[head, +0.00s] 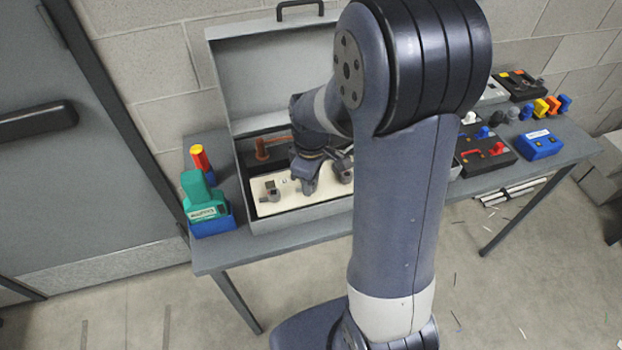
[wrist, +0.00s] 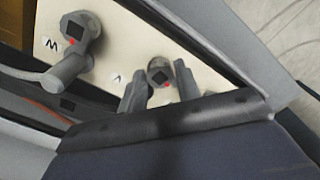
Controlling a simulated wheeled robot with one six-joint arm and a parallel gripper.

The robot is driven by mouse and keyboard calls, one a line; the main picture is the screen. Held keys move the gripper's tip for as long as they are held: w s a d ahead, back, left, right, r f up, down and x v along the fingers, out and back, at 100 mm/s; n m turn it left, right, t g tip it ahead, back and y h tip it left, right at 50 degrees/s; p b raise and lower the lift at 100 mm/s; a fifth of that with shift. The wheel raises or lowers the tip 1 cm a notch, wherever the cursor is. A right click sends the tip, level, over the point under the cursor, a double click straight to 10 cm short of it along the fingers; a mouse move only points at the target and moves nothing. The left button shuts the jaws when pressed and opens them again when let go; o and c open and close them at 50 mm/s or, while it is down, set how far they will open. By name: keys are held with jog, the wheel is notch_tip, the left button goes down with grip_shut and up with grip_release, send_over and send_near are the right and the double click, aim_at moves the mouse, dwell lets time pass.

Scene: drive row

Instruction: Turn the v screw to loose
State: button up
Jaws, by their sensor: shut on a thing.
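The v screw (wrist: 159,71) is a grey round head with a dark square socket and a red dot, on a cream panel (wrist: 112,38) beside its letter mark. My gripper (wrist: 160,84) has one finger on each side of it in the wrist view and is shut on it. In the head view my gripper (head: 307,185) is down at the panel inside the open grey case (head: 300,225), and hides the v screw there. A neighbouring lettered screw with a grey crossbar (wrist: 72,48) stands at the left in the wrist view.
Another grey screw (head: 270,191) stands left of my gripper. The case lid (head: 260,75) is raised behind. A green device (head: 204,196) and an orange-red object (head: 200,160) stand left of the case. A blue box (head: 541,145) is at the right.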

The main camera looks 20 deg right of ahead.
jog(key=o, duration=0.9)
notch_tip(320, 180, up, 11)
jog(key=shift+f, duration=0.1)
dwell(0.3)
notch_tip(320, 180, down, 11)
jog(key=shift+r, duration=0.15)
dwell(0.3)
